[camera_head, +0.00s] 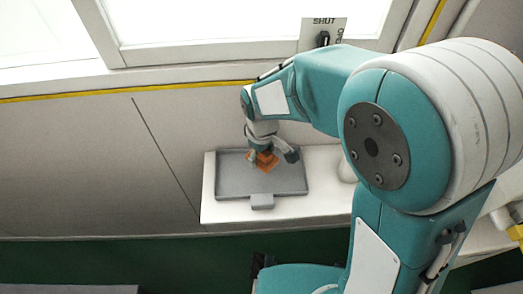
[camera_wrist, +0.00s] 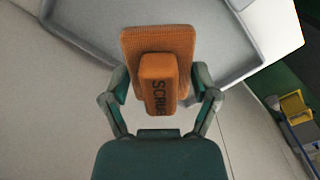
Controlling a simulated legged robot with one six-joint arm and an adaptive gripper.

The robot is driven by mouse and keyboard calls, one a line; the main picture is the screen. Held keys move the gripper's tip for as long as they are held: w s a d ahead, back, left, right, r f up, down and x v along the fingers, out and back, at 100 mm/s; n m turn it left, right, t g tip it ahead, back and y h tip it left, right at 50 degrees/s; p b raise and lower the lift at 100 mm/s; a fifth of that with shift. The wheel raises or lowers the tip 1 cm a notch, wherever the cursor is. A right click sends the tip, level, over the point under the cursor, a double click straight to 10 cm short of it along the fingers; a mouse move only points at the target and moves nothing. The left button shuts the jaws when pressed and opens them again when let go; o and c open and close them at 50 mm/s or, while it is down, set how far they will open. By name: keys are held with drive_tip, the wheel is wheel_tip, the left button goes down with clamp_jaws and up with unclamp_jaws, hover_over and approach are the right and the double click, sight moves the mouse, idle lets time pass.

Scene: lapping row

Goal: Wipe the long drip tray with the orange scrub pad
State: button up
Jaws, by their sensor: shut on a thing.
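The grey drip tray (camera_head: 290,186) lies on a white ledge below the window, with a small tab at its front edge. In the wrist view the tray (camera_wrist: 245,70) fills the top, with its raised rim showing. The orange scrub pad (camera_head: 266,161) is over the tray, right of its middle. My gripper (camera_head: 268,157) is shut on the pad's block-shaped handle, marked "SCRUB" in part; the pad (camera_wrist: 158,70) sits between both fingers of my gripper (camera_wrist: 160,92) in the wrist view. I cannot tell whether the pad touches the tray floor.
The white ledge (camera_head: 325,205) extends right of the tray, where a rounded white object (camera_head: 347,169) is partly hidden by my arm. The wall and window frame (camera_head: 250,40) stand behind, with a "SHUT" plate (camera_head: 323,32). A yellow item (camera_wrist: 294,106) shows at the wrist view's right.

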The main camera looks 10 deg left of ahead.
drive_tip(key=shift+a+r, duration=0.2)
drive_tip(key=shift+r, duration=0.3)
drive_tip(key=shift+a+r, duration=0.2)
drive_tip(key=shift+r, duration=0.25)
drive_tip(key=shift+d+r, duration=0.1)
drive_tip(key=shift+d, duration=0.3)
drive_tip(key=shift+s+a, duration=0.1)
drive_tip(key=shift+a, duration=0.2)
